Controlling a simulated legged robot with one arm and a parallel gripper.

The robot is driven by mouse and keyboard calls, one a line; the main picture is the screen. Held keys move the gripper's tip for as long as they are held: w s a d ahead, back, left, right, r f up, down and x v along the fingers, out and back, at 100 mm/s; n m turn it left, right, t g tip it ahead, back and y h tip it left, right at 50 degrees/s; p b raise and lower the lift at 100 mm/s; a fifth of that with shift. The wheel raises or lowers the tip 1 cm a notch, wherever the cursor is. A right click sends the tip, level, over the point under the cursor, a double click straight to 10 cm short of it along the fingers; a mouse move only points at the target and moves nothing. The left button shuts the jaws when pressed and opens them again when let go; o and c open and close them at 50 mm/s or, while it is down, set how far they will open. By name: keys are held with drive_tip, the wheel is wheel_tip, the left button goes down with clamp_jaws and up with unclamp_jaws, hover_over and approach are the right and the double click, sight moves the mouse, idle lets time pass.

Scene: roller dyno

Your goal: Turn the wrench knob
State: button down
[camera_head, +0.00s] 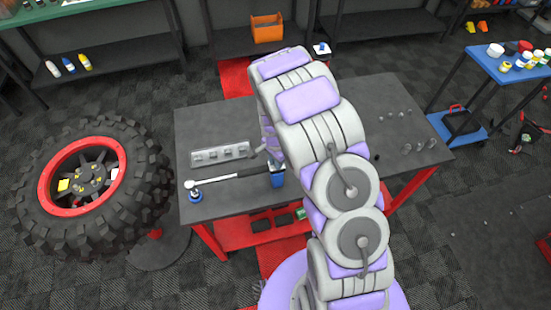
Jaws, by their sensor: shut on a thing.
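A torque wrench (235,180) lies across the near left part of the grey table. Its silver head end rests at a blue round stand (195,196), and its black handle runs right to a second blue stand (278,180). My gripper (272,162) reaches down to the handle's right end, beside the second stand. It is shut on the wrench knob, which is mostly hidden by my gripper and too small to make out. My fingers show only in part.
A metal tray with several sockets (220,154) lies behind the wrench. Several small clear items (420,146) stand on the table's right. A large tyre with a red rim (90,180) stands left of the table (210,118). An orange caddy (267,28) is behind.

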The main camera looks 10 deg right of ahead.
drive_tip(key=shift+m, duration=0.7)
drive_tip(key=c, duration=1)
unclamp_jaws()
drive_tip(key=shift+r+p, duration=0.75)
drive_tip(key=shift+r, duration=7.9)
